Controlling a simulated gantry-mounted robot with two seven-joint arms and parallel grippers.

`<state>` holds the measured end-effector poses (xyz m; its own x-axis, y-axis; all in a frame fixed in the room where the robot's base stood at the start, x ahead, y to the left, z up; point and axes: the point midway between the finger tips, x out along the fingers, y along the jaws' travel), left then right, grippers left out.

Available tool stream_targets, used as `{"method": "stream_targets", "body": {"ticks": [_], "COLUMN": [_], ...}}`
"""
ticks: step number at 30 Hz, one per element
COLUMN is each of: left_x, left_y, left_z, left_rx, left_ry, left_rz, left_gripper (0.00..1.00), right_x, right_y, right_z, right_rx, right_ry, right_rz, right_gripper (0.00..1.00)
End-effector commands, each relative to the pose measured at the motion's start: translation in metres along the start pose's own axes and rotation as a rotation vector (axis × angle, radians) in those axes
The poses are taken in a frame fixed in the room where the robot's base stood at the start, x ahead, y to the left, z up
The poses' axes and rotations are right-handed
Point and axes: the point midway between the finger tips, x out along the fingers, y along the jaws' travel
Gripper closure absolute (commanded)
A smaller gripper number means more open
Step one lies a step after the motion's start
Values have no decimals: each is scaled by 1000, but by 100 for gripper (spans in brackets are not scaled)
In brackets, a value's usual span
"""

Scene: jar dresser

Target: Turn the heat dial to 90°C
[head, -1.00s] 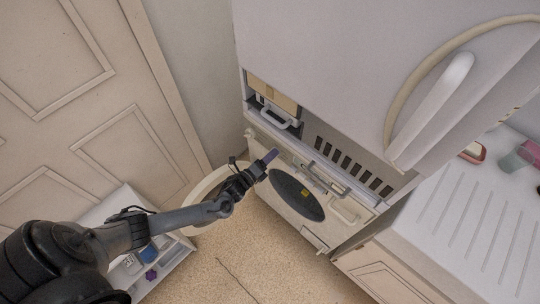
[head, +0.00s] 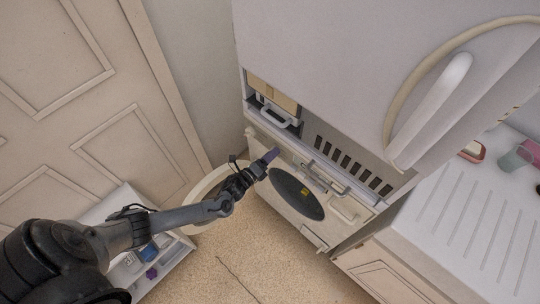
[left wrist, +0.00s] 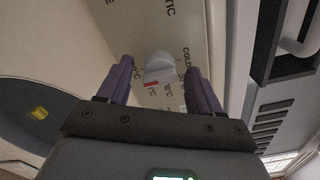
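The heat dial (left wrist: 159,68) shows in the left wrist view as a pale grey knob with a red mark, on a cream panel with printed temperature labels around it. My left gripper (left wrist: 158,82) is open, its two purple fingers on either side of the dial in that view. Whether they touch it I cannot tell. In the head view my left gripper (head: 271,156) is at the left part of the washing machine front (head: 322,229), and the dial is hidden there. My right gripper is in neither view.
The round dark door (head: 290,190) of the machine is right beside the gripper. A round pale basket (head: 199,190) and a low shelf (head: 178,262) stand left. A white cabinet (head: 330,70) overhangs.

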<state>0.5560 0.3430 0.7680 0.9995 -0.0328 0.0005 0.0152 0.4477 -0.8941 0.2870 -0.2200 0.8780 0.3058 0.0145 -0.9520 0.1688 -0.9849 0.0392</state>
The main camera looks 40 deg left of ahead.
Motion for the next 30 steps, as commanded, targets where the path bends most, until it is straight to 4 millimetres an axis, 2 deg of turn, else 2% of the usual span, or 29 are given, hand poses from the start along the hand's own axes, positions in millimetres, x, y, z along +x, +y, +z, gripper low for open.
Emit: {"method": "stream_targets", "body": {"ticks": [6,10,24,30], "left_x": [-1,-10,-84,-103], "left_y": [0,0,0,0], "left_z": [0,0,0,0], "left_rx": [0,0,0,-1], "left_ry": [0,2,2,0], "left_rz": [1,2,2,1], "left_gripper": [35,35,35,35], "right_x": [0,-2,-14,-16], "right_y": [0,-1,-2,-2], "right_z": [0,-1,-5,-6], "right_rx": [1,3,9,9], "right_ry": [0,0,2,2], "right_rz": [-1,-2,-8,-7], "right_gripper": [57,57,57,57]}}
